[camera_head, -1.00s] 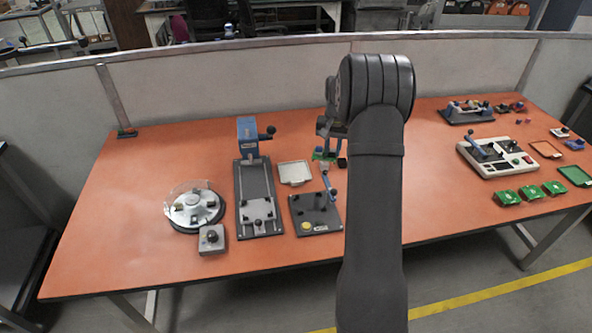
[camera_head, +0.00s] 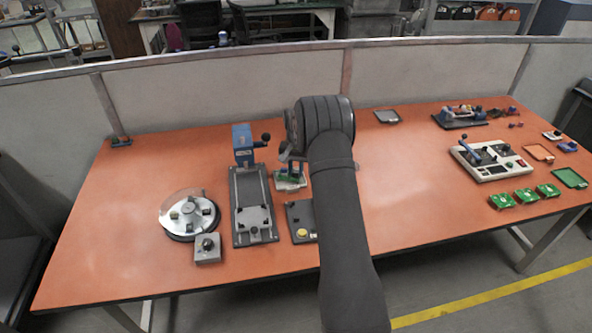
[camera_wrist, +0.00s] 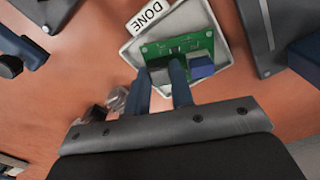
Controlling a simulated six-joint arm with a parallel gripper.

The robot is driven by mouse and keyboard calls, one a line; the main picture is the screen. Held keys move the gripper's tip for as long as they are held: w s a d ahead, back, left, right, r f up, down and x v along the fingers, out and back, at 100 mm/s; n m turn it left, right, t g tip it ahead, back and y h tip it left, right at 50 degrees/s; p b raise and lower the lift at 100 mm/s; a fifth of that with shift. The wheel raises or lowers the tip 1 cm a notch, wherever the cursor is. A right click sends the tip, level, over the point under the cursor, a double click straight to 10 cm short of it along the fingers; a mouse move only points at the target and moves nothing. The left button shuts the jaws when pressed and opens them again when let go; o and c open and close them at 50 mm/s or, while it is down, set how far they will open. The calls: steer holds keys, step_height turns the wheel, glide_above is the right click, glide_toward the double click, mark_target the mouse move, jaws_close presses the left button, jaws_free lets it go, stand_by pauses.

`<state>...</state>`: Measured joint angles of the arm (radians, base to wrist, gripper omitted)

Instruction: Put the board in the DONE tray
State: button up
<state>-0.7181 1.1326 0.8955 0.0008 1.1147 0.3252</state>
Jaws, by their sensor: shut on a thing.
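The green board (camera_wrist: 158,48) carries dark parts and a blue block. My gripper (camera_wrist: 163,78) is shut on it in the wrist view. The light DONE tray (camera_wrist: 213,25), with a white DONE label (camera_wrist: 150,16), lies under the board. In that view the board is inside the tray's outline, slightly turned to it. I cannot tell whether the board touches the tray floor. In the head view, my gripper (camera_head: 291,168) is over the tray (camera_head: 290,187), and my arm hides part of the area beside it.
A grey slide fixture with a blue post (camera_head: 243,150) stands left of the tray. A dark plate with a yellow button (camera_head: 301,232) is in front, partly hidden by my arm. A round fixture (camera_head: 190,215) is farther left. A grey tray (camera_head: 388,116) lies at the back.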

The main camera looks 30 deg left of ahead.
mark_target(296, 171)
steer(key=shift+f, duration=0.2)
steer(key=o, duration=0.8)
step_height(296, 171, up, 12)
steer(key=shift+r, duration=0.1)
stand_by(0.4)
step_height(296, 171, down, 12)
steer(key=shift+r, duration=1.95)
